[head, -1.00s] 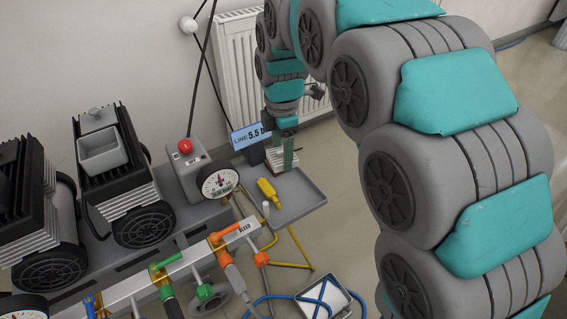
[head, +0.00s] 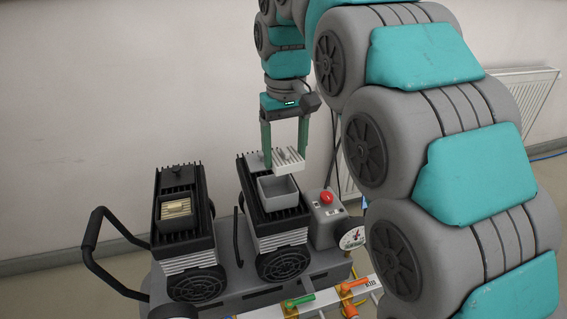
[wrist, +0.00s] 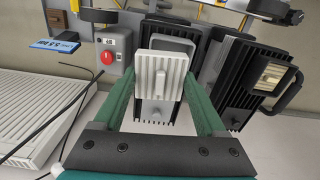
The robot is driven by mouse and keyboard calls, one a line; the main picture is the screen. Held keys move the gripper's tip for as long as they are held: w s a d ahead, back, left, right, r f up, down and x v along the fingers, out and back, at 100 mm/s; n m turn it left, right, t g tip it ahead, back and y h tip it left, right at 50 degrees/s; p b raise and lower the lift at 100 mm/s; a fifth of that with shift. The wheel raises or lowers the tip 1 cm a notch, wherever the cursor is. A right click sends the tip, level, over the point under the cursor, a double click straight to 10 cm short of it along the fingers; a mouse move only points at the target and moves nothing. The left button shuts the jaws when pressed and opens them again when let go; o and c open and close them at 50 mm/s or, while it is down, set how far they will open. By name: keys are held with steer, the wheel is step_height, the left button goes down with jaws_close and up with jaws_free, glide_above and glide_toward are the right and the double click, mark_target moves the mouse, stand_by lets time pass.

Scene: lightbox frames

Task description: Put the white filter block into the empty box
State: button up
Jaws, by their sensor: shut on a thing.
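My gripper (head: 285,161) is shut on the white filter block (head: 290,157), a pale ribbed piece between its two green fingers. It holds the block in the air close above the empty box (head: 281,201), an open grey box on top of the right-hand machine. In the wrist view the block (wrist: 161,70) sits between the fingertips and hides part of the box. The box's grey rim (wrist: 179,42) shows just beyond the block. I cannot tell the exact gap between block and box.
The left machine (head: 186,240) has a box holding a beige block (head: 177,208). Black fins surround the grey box. A control box with a red button (head: 326,197) and a gauge (head: 351,238) stand to the right. A black handle (head: 96,237) sticks out at left.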

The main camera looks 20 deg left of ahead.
mark_target(277, 172)
steer(key=shift+s+a+r+m, duration=0.35)
steer(key=shift+a+r+m, duration=0.2)
steer(key=shift+a, duration=0.2)
steer(key=shift+f+b, duration=1.15)
steer(key=shift+f, duration=1.55)
steer(key=shift+f, duration=0.5)
steer(key=o, duration=1.3)
steer(key=shift+c, duration=0.2)
steer(key=shift+r, duration=0.15)
